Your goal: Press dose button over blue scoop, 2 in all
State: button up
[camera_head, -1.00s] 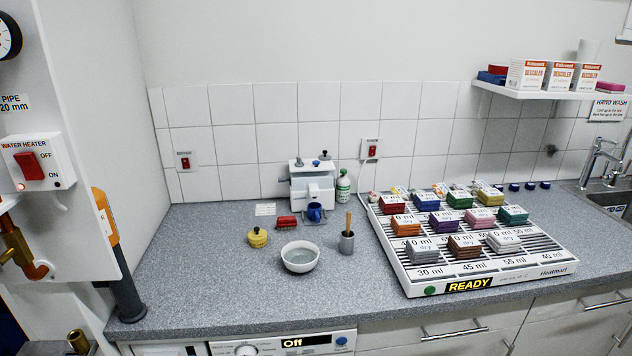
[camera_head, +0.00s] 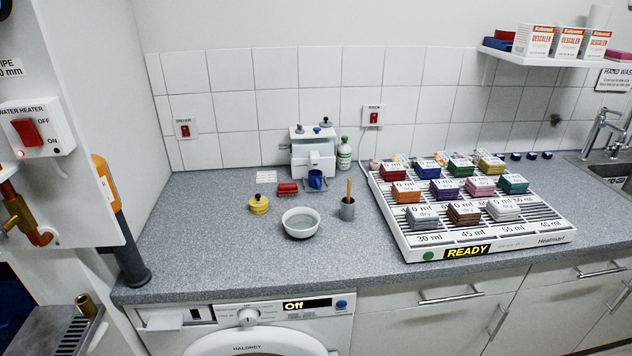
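A white dispenser (camera_head: 313,153) stands at the back of the counter against the tiles. Two small dark knobs show on its top, a left knob (camera_head: 299,129) and a right knob (camera_head: 325,123); I cannot tell which of them is a dose button. A blue scoop or cup (camera_head: 316,180) sits at the front of the dispenser, low down on its right side. Its contents are too small to make out. My gripper is not in view.
A green-white bottle (camera_head: 344,155) is right of the dispenser. A rack (camera_head: 406,243) of coloured blocks reads READY.

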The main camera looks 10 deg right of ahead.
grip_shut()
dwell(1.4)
